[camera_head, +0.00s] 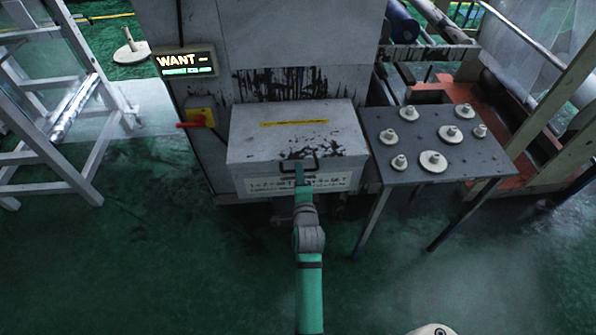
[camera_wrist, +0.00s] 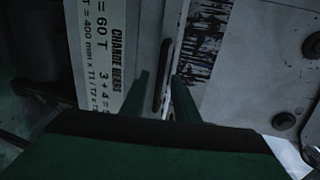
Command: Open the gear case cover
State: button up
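The gear case cover (camera_head: 290,138) is a grey, stained lid with a yellow strip on top. It looks closed. A dark handle (camera_head: 313,163) is on its front edge, above a white printed label (camera_head: 262,185). My gripper (camera_head: 303,177) is at the front of the case by this handle. In the wrist view, the green fingers of my gripper (camera_wrist: 162,87) are apart, one on each side of the dark handle (camera_wrist: 167,62). I cannot tell whether either finger touches it. The label also shows in the wrist view (camera_wrist: 104,50).
A dark table (camera_head: 432,167) with several pale gears (camera_head: 433,161) stands right of the case. A red-handled switch (camera_head: 197,119) and a lit display (camera_head: 186,64) are on the left. A white ladder frame (camera_head: 95,150) is at far left.

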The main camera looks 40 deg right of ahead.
jog(key=shift+x, duration=1.25)
jog(key=shift+s, duration=0.1)
jog(key=shift+c, duration=0.7)
